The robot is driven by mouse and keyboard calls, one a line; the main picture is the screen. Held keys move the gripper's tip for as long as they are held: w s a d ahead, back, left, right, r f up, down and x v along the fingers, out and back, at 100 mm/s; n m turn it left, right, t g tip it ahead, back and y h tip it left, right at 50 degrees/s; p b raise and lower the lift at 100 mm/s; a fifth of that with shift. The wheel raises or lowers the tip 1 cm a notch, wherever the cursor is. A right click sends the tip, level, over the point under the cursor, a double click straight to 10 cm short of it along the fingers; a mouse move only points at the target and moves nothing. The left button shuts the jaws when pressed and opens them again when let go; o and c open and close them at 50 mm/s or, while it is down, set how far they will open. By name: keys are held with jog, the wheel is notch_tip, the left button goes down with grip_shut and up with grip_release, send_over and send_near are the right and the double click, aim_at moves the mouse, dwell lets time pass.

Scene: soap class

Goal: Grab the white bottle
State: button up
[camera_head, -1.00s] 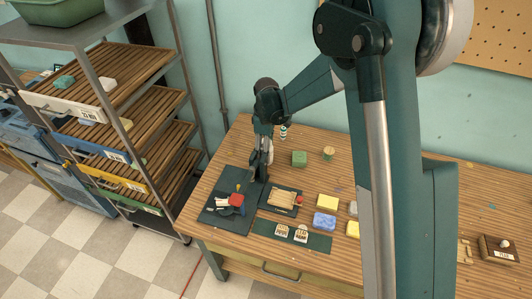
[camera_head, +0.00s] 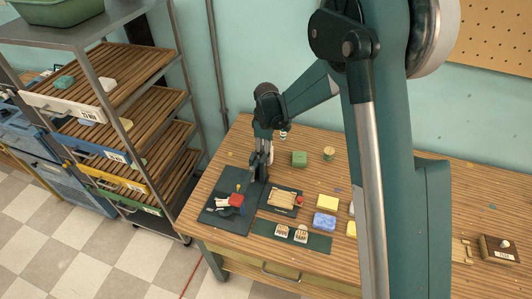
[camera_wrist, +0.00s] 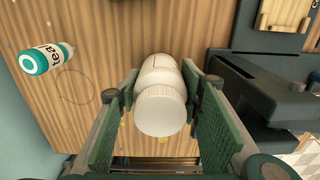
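The white bottle (camera_wrist: 160,92) is in the middle of the wrist view, its ribbed cap toward the camera. My gripper (camera_wrist: 160,88) has one finger on each side of it. The fingers are apart, with the bottle between them; a thin gap shows at the left, and I cannot tell whether the right pad touches. In the head view my gripper (camera_head: 262,165) is low over the back left of the table (camera_head: 222,165). I cannot make out the white bottle clearly there, as my gripper and arm cover that spot.
A white and teal labelled bottle (camera_wrist: 47,59) is left of the white bottle. A green block (camera_head: 299,158) stands right of my gripper. A dark mat with a red item (camera_head: 236,200) and a tray (camera_head: 283,198) lie in front. A shelf rack (camera_head: 125,120) stands at the left.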

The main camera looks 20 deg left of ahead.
jog(key=shift+c, duration=1.4)
jog(key=shift+r, duration=0.1)
jog(key=shift+r+p, duration=0.3)
jog(key=shift+r, duration=4.65)
